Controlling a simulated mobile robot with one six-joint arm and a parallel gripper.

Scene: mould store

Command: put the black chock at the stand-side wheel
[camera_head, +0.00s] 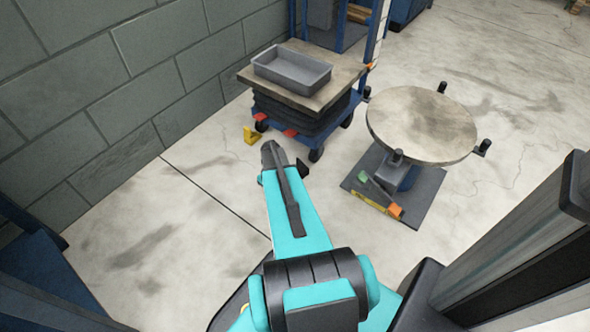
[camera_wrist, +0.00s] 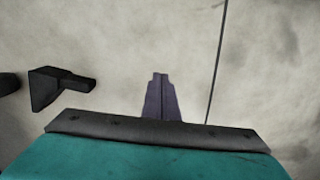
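The black chock (camera_head: 302,168) lies on the floor just right of my gripper (camera_head: 270,155), close to the blue lift cart's near wheel (camera_head: 316,155), which is on the side towards the round stand (camera_head: 422,125). I cannot tell whether chock and wheel touch. In the wrist view the chock (camera_wrist: 46,90) is at the left, its stubby handle pointing right. A dark rounded shape, perhaps the wheel, is cut off at the left edge. My gripper's fingers (camera_wrist: 160,77) look closed together with nothing between them, apart from the chock.
A yellow chock (camera_head: 251,135) is by the cart's left wheel (camera_head: 261,125). A grey tray (camera_head: 291,68) is on the cart's platform. The stand's base (camera_head: 420,198) carries green and orange parts. A block wall (camera_head: 125,80) bounds the left. The floor between wall and my arm is clear.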

